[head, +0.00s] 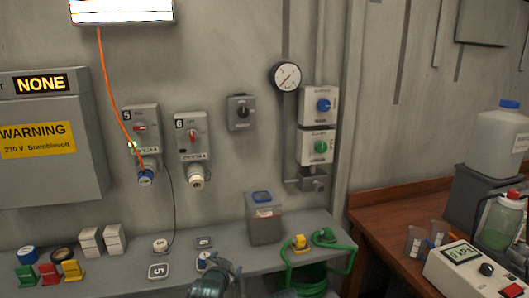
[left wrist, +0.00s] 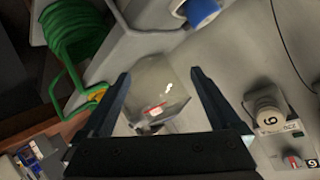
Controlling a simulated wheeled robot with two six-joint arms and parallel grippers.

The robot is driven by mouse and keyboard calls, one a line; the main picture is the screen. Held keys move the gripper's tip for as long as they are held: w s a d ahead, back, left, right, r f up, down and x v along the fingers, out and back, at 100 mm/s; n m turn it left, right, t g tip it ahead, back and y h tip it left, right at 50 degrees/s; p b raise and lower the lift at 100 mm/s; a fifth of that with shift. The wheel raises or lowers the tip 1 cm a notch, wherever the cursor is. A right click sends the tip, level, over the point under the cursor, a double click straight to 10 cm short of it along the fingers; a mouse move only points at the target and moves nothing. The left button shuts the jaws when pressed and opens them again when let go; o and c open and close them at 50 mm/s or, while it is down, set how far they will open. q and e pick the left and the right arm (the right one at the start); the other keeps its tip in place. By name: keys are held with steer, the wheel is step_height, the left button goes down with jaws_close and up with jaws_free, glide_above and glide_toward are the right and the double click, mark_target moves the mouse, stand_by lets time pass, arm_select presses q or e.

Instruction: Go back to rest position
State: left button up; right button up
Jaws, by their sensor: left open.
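My left gripper (left wrist: 160,74) is open in the left wrist view, its two dark fingers apart. A grey container with a red-marked label (left wrist: 155,95) shows between and beyond the fingers; I cannot tell how far off it is. A dark piece of what looks like my left gripper (head: 222,270) shows at the bottom edge of the head view, in front of the grey shelf. It partly covers a white and blue cap (head: 205,260), and its fingers are unclear there. My right gripper is in neither view.
The grey shelf (head: 130,262) holds several caps, coloured blocks and a blue-lidded grey container (head: 263,215). A green hose (head: 335,258) hangs at its right end. A wooden bench (head: 385,220) with a meter (head: 475,270) stands right. An orange cable (head: 112,95) runs to socket 5.

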arm_select(q)
steer(key=s+d+f+n+g+y+p, duration=0.1)
steer(key=s+d+f+g+p, duration=0.1)
steer(key=s+g, duration=0.4)
steer(key=s+d+f+n+g+y+p, duration=0.1)
steer(key=s+g, duration=0.6)
steer(key=s, duration=1)
steer(key=d+f+n+p, duration=0.1)
steer(key=d+f+p, duration=0.1)
steer(key=d, duration=0.1)
steer(key=shift+d+f, duration=0.2)
steer(key=shift+f, duration=0.2)
